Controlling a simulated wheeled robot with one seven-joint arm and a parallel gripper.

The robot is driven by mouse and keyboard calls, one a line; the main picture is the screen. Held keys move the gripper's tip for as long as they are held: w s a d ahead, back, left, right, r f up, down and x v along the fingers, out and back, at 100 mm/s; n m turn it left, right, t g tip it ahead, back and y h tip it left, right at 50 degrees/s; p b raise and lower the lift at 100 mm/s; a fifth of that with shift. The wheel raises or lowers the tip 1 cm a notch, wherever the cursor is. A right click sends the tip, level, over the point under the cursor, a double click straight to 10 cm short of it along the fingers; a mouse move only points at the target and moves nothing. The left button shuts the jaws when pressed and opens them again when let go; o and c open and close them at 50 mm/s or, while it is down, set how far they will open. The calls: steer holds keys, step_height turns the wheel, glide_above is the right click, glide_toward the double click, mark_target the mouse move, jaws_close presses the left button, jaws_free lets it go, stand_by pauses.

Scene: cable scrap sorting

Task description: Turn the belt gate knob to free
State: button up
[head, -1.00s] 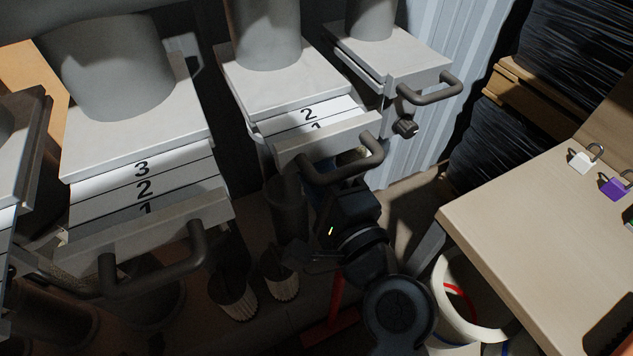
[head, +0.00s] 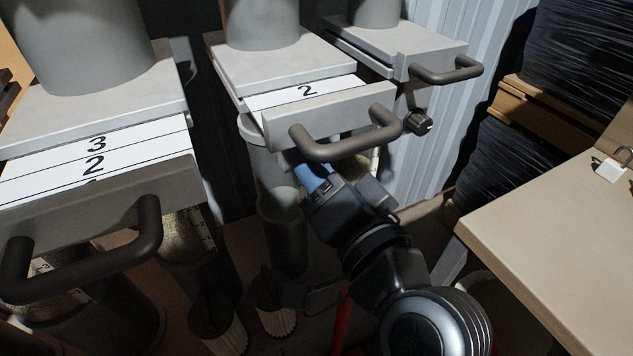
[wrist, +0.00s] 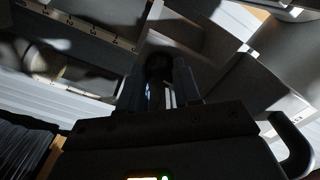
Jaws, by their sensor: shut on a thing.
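My gripper (head: 306,172) is below the handle (head: 345,146) of the middle gate (head: 328,112), with its blue fingers reaching up under the left end of that handle. In the wrist view my gripper (wrist: 160,84) is shut on a dark round knob (wrist: 158,64), which shows between the fingertips. The head view does not show this knob; the gripper and handle cover that spot. The pointer and markings of the held knob cannot be read. Another dark knob (head: 418,122) is in plain view below the right gate (head: 428,58), apart from my gripper.
The left gate (head: 100,190) has a large handle (head: 150,235) jutting forward. Clear tubes with scrap hang below the gates.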

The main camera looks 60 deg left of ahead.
steer(key=shift+f+n+b, duration=0.15)
steer(key=shift+n+b, duration=0.35)
steer(key=shift+n, duration=0.2)
steer(key=o, duration=1.1)
steer(key=shift+c, duration=0.2)
steer(key=shift+d, duration=0.1)
steer(key=d, duration=0.7)
steer(key=shift+s+d+b, duration=0.3)
